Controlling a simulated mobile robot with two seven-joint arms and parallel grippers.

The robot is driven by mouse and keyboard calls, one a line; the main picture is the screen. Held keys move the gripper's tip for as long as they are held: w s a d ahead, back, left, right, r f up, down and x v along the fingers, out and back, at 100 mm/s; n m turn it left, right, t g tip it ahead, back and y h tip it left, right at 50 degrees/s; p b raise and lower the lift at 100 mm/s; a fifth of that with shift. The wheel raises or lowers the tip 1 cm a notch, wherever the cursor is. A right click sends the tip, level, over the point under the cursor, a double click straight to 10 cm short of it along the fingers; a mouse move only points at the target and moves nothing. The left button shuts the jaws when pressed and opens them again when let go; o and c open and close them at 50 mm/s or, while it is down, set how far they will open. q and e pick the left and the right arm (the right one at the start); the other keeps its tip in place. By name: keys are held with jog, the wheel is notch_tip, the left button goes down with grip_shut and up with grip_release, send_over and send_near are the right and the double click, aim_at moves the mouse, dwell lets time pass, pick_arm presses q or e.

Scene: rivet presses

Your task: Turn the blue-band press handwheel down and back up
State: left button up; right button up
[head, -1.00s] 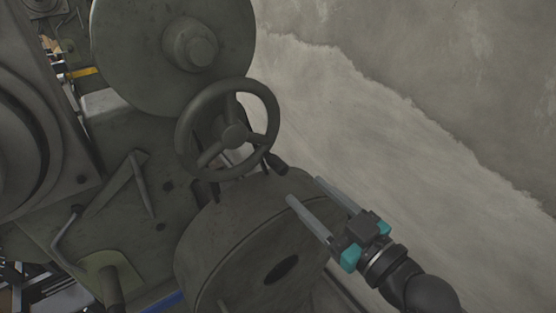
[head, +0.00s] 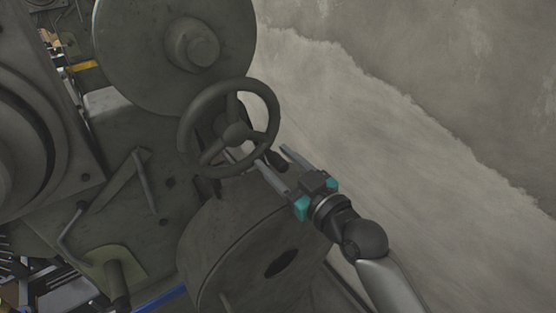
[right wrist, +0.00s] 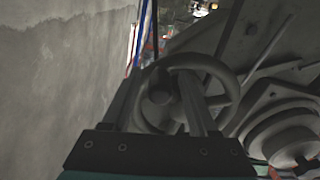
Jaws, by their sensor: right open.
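The dark grey handwheel (head: 272,110) stands tilted on the press, with a spoked hub and a short dark handle knob (head: 279,162) at its lower right rim. My right gripper (head: 271,155) is open, its two fingers reaching to either side of the knob. In the right wrist view the wheel (right wrist: 228,88) lies beyond the fingers and the knob (right wrist: 160,90) shows between them; I cannot tell whether either finger touches it. A blue band (head: 160,300) shows low on the press. My left gripper is not in view.
A large grey disc (head: 130,60) rises behind the wheel. A round drum-like housing (head: 225,240) sits just below the gripper. Levers (head: 140,180) stick up at left.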

grip_shut()
dwell(0.3)
dwell(1.0)
